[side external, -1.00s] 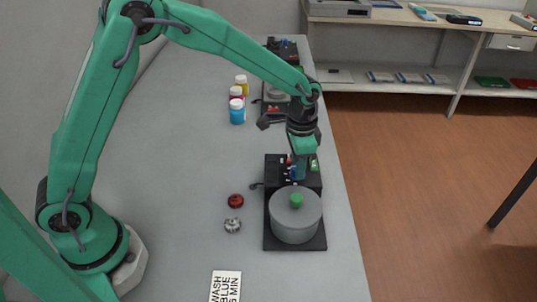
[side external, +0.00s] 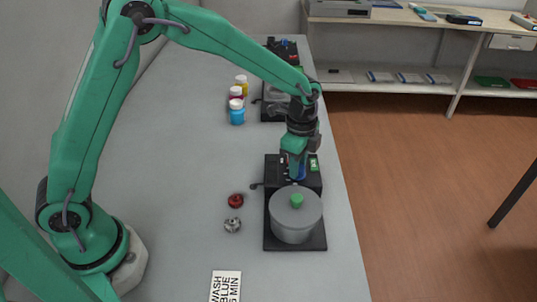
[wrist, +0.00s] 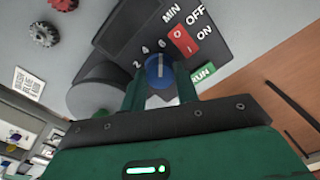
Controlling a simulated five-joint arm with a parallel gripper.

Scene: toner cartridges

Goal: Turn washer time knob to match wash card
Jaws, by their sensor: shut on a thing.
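The washer (side external: 314,243) is a dark unit holding a grey lidded drum (side external: 290,228). Its blue time knob (wrist: 157,69) has a white pointer line, with 2, 4 and 6 marked around it near MIN. The pointer appears to aim near the 6. My gripper (side external: 297,176) reaches down onto the panel; in the wrist view my gripper (wrist: 160,78) is shut on the blue knob, one finger on each side. The wash card (side external: 226,281) reads WASH BLUE and a number of MIN; its digit is cut by the frame edge and unclear. It also shows small in the wrist view (wrist: 30,83).
A red OFF/ON switch (wrist: 183,40) and a green RUN button (wrist: 203,72) sit close to the knob. A red gear (side external: 235,200) and a metal gear (side external: 233,225) lie left of the washer. Several bottles (side external: 237,115) and another dark unit (side external: 274,104) stand farther back.

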